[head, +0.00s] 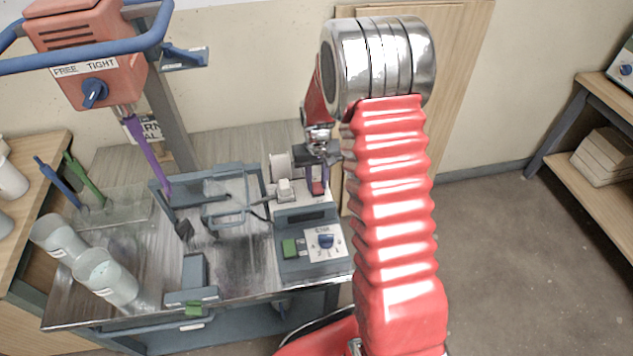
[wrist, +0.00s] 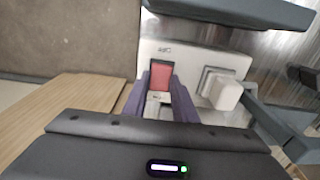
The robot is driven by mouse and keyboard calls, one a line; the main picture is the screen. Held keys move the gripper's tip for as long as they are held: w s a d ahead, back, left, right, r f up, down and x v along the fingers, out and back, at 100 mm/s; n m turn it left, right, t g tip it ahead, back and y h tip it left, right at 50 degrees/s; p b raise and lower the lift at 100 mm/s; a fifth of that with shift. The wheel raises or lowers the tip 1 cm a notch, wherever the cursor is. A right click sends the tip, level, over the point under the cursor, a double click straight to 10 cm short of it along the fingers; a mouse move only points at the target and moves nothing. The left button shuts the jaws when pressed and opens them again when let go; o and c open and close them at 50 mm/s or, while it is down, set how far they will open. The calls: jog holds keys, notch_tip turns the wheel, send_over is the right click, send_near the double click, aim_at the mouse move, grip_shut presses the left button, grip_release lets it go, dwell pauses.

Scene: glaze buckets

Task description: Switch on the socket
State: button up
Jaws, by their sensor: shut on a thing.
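The socket (wrist: 208,58) is a pale plate on the bench, with a red rocker switch (wrist: 161,76) at its left and a white plug (wrist: 226,94) in it. In the head view the plug (head: 285,190) sits behind the grey control box. My gripper (head: 317,178) points down at the socket. In the wrist view its two purple fingers (wrist: 160,90) stand on either side of the red switch and are closed in on it. Small lettering on the plate is too blurred to read surely. The rocker's tilt is hard to tell.
The control box (head: 312,240) with a green button and blue knob stands in front of the socket. A grey frame (head: 225,190) and a mixer (head: 90,55) with a purple shaft are to the left. Two buckets (head: 105,276) stand at the bench's left.

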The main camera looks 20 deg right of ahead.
aim_at(317, 187)
jog(key=o, duration=1)
jog(key=shift+o, duration=0.2)
notch_tip(317, 187, up, 14)
jog(key=shift+s+f, duration=0.15)
dwell(0.5)
